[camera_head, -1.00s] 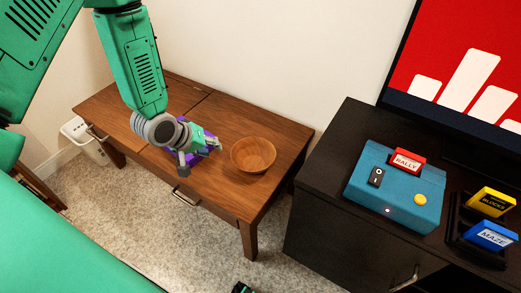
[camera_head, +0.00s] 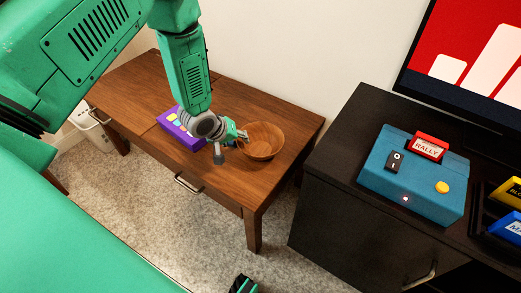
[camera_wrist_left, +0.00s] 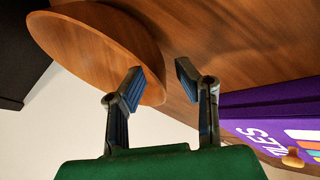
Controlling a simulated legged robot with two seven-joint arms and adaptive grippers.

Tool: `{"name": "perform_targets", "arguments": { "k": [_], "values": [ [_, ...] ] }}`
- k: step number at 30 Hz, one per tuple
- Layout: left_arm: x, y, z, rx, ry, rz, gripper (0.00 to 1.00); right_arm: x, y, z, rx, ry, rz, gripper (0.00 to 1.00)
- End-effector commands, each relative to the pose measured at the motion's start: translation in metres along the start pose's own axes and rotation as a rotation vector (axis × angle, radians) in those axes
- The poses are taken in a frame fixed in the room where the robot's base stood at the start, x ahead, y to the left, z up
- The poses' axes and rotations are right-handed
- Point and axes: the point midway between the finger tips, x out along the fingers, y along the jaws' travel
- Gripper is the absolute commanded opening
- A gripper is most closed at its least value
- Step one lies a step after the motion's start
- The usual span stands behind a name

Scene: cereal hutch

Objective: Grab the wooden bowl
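The wooden bowl (camera_head: 262,143) sits upright on the right part of the brown wooden table. It also shows at upper left in the left wrist view (camera_wrist_left: 95,40). My left gripper (camera_head: 240,138) is at the bowl's left side. In the left wrist view the gripper (camera_wrist_left: 160,82) is open. One finger overlaps the bowl and the other is off its rim, with the bowl's edge showing between them. I cannot tell whether a finger touches the bowl. A small dark and green part, likely of my right gripper (camera_head: 243,286), shows at the bottom edge, mostly cut off.
A purple box (camera_head: 181,128) with coloured patches lies left of my gripper on the table (camera_head: 225,184). A black cabinet (camera_head: 335,200) stands to the right, bearing a blue console (camera_head: 413,185) with a red RALLY cartridge (camera_head: 429,146). A wall is behind the table.

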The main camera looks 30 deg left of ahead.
Motion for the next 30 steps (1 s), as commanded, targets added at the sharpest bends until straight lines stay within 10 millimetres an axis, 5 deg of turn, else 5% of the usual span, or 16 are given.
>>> {"name": "perform_targets", "arguments": {
  "k": [8, 12, 23, 30],
  "values": [
    [0.005, 0.001, 0.000, 0.001, 0.000, 0.001, 0.28, 0.002, 0.000, 0.000, 0.000, 0.001, 0.000, 0.40],
    [0.005, 0.001, 0.000, 0.001, 0.000, 0.001, 0.00, 0.002, 0.000, 0.000, 0.000, 0.001, 0.000, 0.40],
    [0.004, 0.002, -0.001, 0.000, 0.001, 0.002, 0.00, 0.001, 0.000, 0.000, 0.000, 0.001, 0.000, 0.40],
    [-0.029, 0.020, -0.016, -0.001, 0.003, 0.004, 0.00, -0.018, 0.000, -0.001, 0.000, 0.001, 0.000, 0.40]
  ]
}}
